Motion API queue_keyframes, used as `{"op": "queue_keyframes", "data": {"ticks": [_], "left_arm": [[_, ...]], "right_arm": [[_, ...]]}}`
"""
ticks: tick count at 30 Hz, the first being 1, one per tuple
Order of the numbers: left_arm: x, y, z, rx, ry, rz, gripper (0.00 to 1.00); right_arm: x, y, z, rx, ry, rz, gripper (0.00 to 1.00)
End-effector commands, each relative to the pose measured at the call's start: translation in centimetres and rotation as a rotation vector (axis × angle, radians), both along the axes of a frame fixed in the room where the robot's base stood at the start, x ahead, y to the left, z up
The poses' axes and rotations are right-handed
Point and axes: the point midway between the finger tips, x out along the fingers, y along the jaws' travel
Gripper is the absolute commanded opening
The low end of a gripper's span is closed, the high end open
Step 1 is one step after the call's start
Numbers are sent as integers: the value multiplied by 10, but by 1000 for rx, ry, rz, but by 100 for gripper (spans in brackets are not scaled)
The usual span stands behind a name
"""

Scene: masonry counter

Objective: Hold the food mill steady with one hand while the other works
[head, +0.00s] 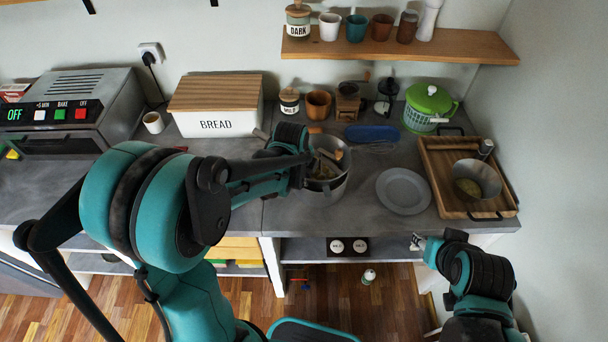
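The food mill appears to be the grey metal pot-like vessel (336,188) near the counter's front edge, with a wooden-looking part and some contents inside. My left arm reaches across from the left, and my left gripper (303,166) is at the vessel's left rim. The gripper overlaps that rim, so its fingers and any grip are hidden or too small to tell. My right gripper (418,242) is low at the right, in front of the counter edge and apart from the vessel. Its fingers are too small to read.
A grey plate (403,191) lies right of the vessel. Further right, a wooden tray (439,172) holds a metal bowl (477,169). A green-lidded container (430,104), blue dish (371,133), small grinder (348,103) and bread box (217,122) stand behind. A shelf (400,47) hangs above.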

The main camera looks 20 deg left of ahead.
Motion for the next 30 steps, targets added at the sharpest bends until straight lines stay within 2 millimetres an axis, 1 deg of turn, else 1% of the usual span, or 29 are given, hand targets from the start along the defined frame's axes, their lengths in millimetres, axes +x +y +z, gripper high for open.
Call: {"op": "queue_keyframes", "data": {"ticks": [8,9,14,15,17,18,26,30], "left_arm": [[1,0,-1,0,0,0,8],[1,0,-1,0,0,0,0],[1,0,-1,0,0,0,0],[1,0,-1,0,0,0,10],[1,0,-1,0,0,0,26],[1,0,-1,0,0,0,29],[0,0,-1,0,0,0,29],[-2,0,5,0,0,0,29]], "right_arm": [[0,0,0,0,0,0,40],[0,0,0,0,0,0,40],[0,0,0,0,0,0,40],[0,0,0,0,0,0,40],[0,0,0,0,0,0,40],[0,0,0,0,0,0,40],[0,0,0,0,0,0,40],[0,0,0,0,0,0,40]]}}
